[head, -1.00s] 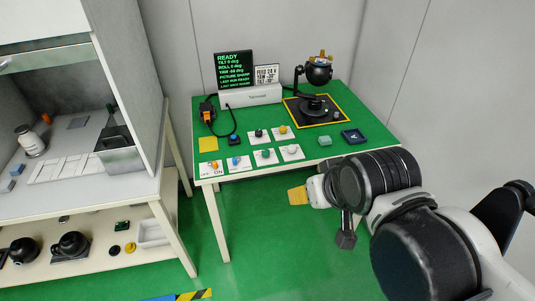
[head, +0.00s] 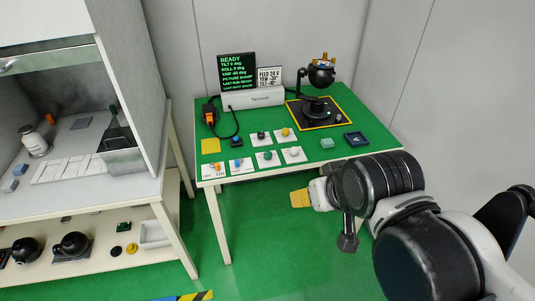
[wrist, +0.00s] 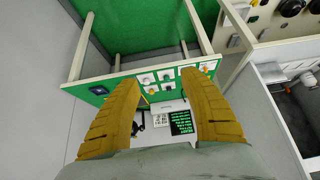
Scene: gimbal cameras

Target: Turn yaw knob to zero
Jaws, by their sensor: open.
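The dark display (head: 237,71) shows READY and a yaw line that seems to read -60 deg. The gimbal camera (head: 320,74) stands on its black base at the back right. My gripper (head: 300,198) is in front of the table's front edge, apart from the knobs. In the wrist view its yellow fingers (wrist: 163,80) are spread and empty, with the cards seen between them.
An orange OFF/ON switch (head: 215,167) is at the front left corner and a blue button (head: 236,141) behind it. A teal block (head: 327,143) and a navy tray (head: 356,139) lie at the right. A cluttered bench (head: 163,191) stands at the left.

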